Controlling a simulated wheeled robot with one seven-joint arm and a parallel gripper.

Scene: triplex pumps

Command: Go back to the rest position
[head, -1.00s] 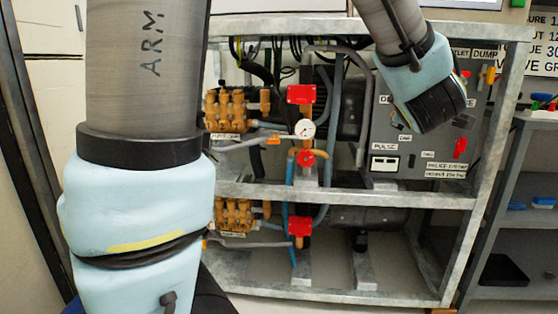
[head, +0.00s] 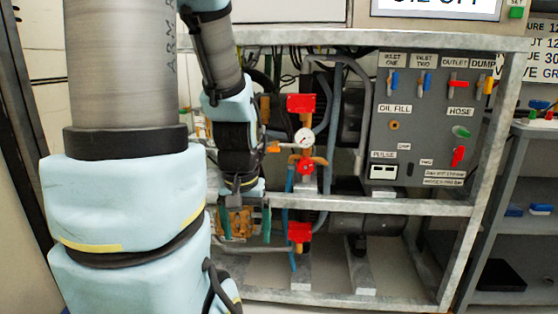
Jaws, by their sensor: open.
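My gripper (head: 246,230) hangs fingers down in the left middle of the head view, in front of the pump rack. My thick upper arm fills the left side of the view.
The metal rack (head: 400,207) holds a grey control panel (head: 425,130) with coloured valve handles, now uncovered. A pressure gauge (head: 304,138) and red valve parts (head: 301,103) sit just right of my wrist. A grey shelf (head: 520,190) stands at the right.

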